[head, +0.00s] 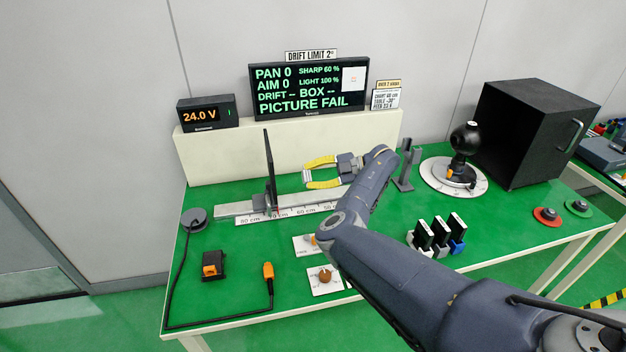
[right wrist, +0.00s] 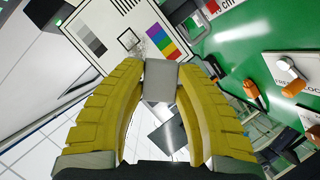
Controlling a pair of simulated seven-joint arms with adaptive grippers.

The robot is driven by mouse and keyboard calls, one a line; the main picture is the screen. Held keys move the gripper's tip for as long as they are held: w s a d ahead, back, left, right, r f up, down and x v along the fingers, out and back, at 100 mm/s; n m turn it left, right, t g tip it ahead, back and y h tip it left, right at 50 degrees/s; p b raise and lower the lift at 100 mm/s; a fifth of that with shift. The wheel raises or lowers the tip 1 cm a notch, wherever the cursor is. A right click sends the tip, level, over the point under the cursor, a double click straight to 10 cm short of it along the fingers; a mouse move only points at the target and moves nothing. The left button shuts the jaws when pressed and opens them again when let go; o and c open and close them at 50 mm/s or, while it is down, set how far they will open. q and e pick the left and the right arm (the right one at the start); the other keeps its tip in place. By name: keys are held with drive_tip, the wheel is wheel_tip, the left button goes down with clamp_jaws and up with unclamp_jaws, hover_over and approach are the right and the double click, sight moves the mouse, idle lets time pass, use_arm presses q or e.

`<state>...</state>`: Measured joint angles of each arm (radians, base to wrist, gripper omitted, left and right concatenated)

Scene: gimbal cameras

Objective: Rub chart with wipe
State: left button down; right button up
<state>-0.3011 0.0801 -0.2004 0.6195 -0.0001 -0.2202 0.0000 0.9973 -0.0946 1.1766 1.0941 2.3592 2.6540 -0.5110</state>
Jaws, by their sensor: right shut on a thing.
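The chart (head: 268,165) stands upright on the rail and shows almost edge-on in the head view. In the right wrist view the chart (right wrist: 118,18) shows its white face with grey patches, colour stripes and a small square near its lower edge. My right gripper (head: 308,175) has yellow fingers and points left at the chart, with a gap between. In the right wrist view the right gripper (right wrist: 161,75) is shut on a small grey block, which looks like the wipe (right wrist: 161,82). My left gripper is out of view.
The rail with its scale (head: 300,212) runs under the chart. A screen (head: 308,88) reads PICTURE FAIL. A grey post (head: 405,170), a round-based camera (head: 464,145) and a black box (head: 525,120) stand to the right. Knob plates (head: 324,281) and an orange-black block (head: 212,265) lie in front.

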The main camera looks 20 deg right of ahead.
drive_tip(key=shift+w+a+r+y, duration=0.1)
drive_tip(key=shift+a+y, duration=0.05)
drive_tip(key=shift+a, duration=0.3)
drive_tip(key=shift+w+a+r+y, duration=0.1)
drive_tip(key=shift+a+y, duration=0.05)
drive_tip(key=shift+a, duration=0.3)
drive_tip(key=shift+w+a, duration=0.2)
drive_tip(key=shift+a, duration=1.05)
drive_tip(key=shift+w+a, duration=0.15)
drive_tip(key=shift+a, duration=1.05)
drive_tip(key=shift+w+a, duration=0.15)
drive_tip(key=shift+a, duration=0.9)
drive_tip(key=w+d, duration=0.1)
drive_tip(key=w, duration=0.8)
drive_tip(key=shift+w+d, duration=0.1)
